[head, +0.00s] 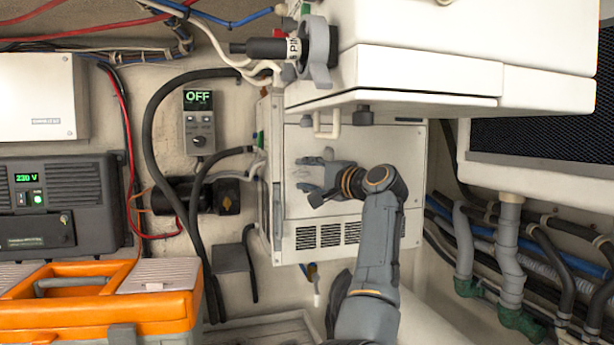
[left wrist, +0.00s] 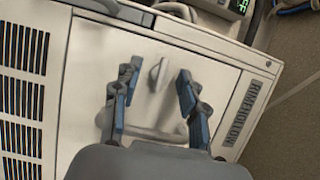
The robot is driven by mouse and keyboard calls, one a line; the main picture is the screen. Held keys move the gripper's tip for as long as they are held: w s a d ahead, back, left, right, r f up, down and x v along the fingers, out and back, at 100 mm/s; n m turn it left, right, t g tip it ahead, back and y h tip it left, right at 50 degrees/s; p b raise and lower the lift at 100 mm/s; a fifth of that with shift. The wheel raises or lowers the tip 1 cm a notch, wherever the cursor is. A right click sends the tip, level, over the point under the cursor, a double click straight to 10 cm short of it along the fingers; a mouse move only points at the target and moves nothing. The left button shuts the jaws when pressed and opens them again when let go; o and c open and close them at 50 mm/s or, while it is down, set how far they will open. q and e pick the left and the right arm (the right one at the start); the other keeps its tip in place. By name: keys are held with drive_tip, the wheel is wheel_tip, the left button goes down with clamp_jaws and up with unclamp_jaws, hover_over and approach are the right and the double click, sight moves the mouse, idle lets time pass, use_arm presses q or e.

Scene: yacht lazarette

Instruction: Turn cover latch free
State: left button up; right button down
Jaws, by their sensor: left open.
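The cover latch (left wrist: 157,73) is a small pale oblong tab on the light-coloured front cover (left wrist: 85,60) of a white box. In the left wrist view it shows between the two blue-padded fingers of my left gripper (left wrist: 158,78). The fingers are open and spread on either side of the latch, with visible gaps. I cannot tell how far they are from the cover in depth. In the head view my left gripper (head: 318,177) is in front of the white box's cover (head: 345,147). The right gripper is in neither view.
A large white housing (head: 430,75) overhangs the box. A vent grille (head: 330,236) lies low on the box. Hoses and pipes (head: 505,250) run at the right. An orange toolbox (head: 100,310) stands front left, below a 230 V unit (head: 60,205).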

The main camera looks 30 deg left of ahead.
use_arm(q)
drive_tip(key=v, duration=1.2)
